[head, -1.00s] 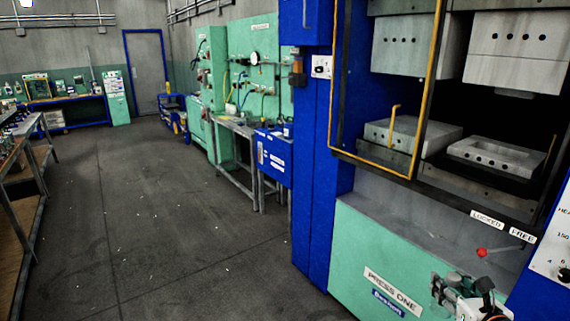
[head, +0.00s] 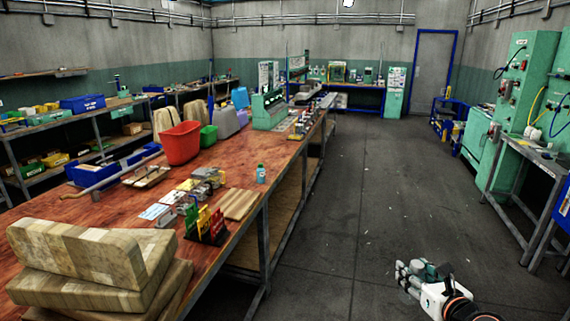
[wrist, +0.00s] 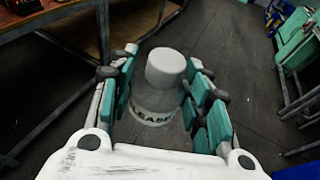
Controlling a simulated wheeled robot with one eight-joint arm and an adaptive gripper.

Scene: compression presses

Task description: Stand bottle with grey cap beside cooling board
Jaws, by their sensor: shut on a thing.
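My gripper (wrist: 165,100) is shut on a bottle with a grey cap (wrist: 165,68) in the wrist view. The bottle is pale and translucent, its cap faces away from the palm, and part of its label reads "EASE". The fingers hide its sides. In the head view my gripper (head: 420,278) is at the bottom right, over the aisle floor; the bottle is hard to make out there. A slatted wooden board (head: 237,204), possibly the cooling board, lies near the right edge of the red-brown workbench (head: 130,207). A smaller wooden board (head: 146,177) lies farther left.
A rack of coloured tags (head: 205,228) and metal blocks are in front and left. Stacked pale slabs (head: 90,255) fill the near end. The aisle floor (head: 375,190) is clear.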

